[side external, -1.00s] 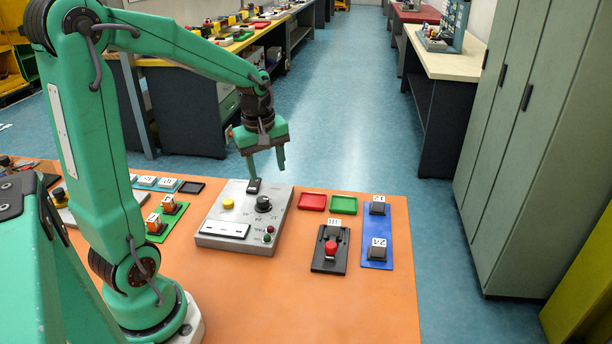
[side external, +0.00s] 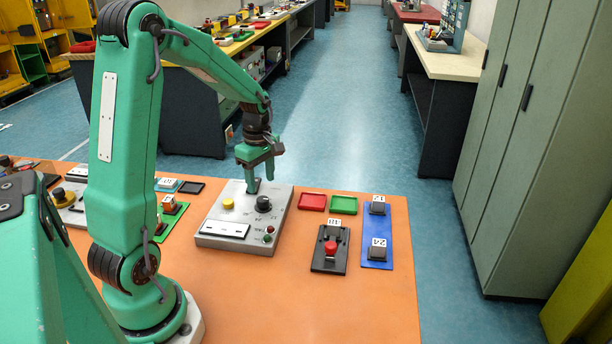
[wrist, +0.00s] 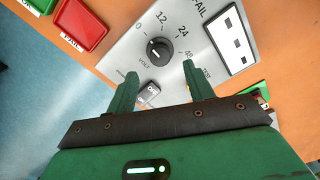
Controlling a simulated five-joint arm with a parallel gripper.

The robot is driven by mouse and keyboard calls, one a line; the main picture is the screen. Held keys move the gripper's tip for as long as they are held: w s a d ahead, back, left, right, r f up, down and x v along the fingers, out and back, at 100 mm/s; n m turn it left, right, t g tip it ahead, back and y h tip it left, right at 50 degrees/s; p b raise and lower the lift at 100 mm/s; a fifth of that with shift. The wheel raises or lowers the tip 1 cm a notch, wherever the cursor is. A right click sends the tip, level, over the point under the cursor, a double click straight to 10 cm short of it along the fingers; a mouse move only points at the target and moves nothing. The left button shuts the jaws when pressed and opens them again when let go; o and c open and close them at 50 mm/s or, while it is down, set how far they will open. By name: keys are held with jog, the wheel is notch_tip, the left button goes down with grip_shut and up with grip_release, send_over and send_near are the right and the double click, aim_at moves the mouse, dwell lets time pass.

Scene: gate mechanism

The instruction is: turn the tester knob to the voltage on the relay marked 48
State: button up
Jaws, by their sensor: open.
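The grey tester (side external: 222,217) stands on the orange table, with a black round knob (side external: 263,203) on its top. In the wrist view the knob (wrist: 160,51) is ringed by a scale with 0, 12, 24 and 48; its pointer setting is hard to read. My gripper (side external: 262,182) is open above the back of the tester.
A red tray (side external: 312,202) and a green tray (side external: 343,205) lie right of the tester. A black base (side external: 325,263) with a red button holds a relay. A blue plate (side external: 377,225) carries two relays. The front of the table is clear.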

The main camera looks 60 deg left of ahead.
aim_at(262, 199)
jog(key=shift+f, duration=3.2)
jog(key=c, duration=1)
